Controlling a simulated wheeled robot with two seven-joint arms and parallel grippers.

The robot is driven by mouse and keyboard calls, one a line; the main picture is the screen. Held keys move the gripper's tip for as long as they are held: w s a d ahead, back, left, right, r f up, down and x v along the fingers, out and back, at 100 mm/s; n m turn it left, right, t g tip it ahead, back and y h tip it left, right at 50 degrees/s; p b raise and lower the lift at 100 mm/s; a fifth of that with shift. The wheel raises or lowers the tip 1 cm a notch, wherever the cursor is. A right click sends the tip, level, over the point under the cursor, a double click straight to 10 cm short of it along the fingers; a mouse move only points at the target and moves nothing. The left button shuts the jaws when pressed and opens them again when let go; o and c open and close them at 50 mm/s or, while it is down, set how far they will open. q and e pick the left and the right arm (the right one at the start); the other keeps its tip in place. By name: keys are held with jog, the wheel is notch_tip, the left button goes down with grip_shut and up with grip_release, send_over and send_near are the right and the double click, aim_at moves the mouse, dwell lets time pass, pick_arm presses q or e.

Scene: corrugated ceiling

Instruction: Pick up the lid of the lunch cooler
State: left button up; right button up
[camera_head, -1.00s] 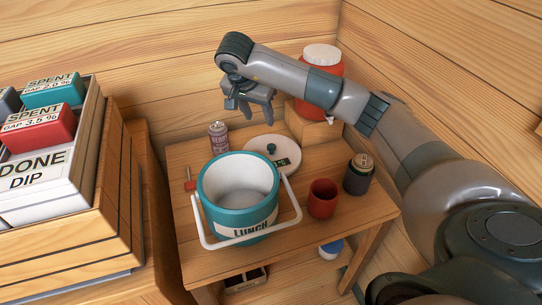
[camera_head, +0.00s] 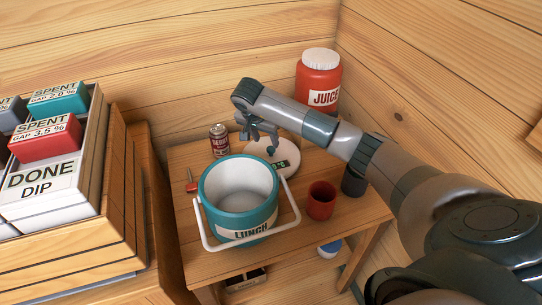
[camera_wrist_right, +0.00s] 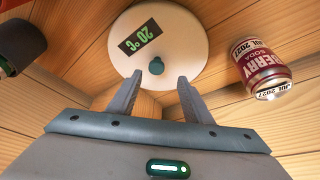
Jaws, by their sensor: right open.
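The round white lid (camera_head: 285,158) lies on the small wooden table behind the lunch cooler. In the right wrist view the lid (camera_wrist_right: 185,45) shows a teal knob (camera_wrist_right: 156,66) and a display reading 20 °C. The teal lunch cooler (camera_head: 212,205) stands uncovered and empty, its white handle swung down to the front. My right gripper (camera_head: 262,143) is above the lid, open and empty. In the right wrist view its two fingers (camera_wrist_right: 157,100) point toward the lid, with the knob between and beyond their tips. My left gripper is not in view.
A berry soda can (camera_head: 219,140) stands left of the lid. A red cup (camera_head: 321,202) and a dark can (camera_head: 354,182) are to the right. A red juice jug (camera_head: 319,80) stands behind. A crate of boxes (camera_head: 105,195) is at the left.

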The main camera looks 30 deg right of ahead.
aim_at(271, 148)
jog(key=shift+f, duration=0.1)
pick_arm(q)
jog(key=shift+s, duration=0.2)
pick_arm(e)
jog(key=shift+d+f+p, duration=0.25)
jog(key=shift+f+p, duration=0.2)
jog(key=shift+d+f, duration=0.15)
jog(key=shift+f, duration=0.2)
jog(key=shift+p+x, duration=0.7)
jog(key=shift+x, duration=1.1)
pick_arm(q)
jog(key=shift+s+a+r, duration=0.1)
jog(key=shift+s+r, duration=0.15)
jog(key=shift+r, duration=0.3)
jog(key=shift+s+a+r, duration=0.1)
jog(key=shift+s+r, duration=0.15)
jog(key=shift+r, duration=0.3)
pick_arm(e)
jog(key=shift+s, duration=0.1)
jog(key=shift+c, duration=0.7)
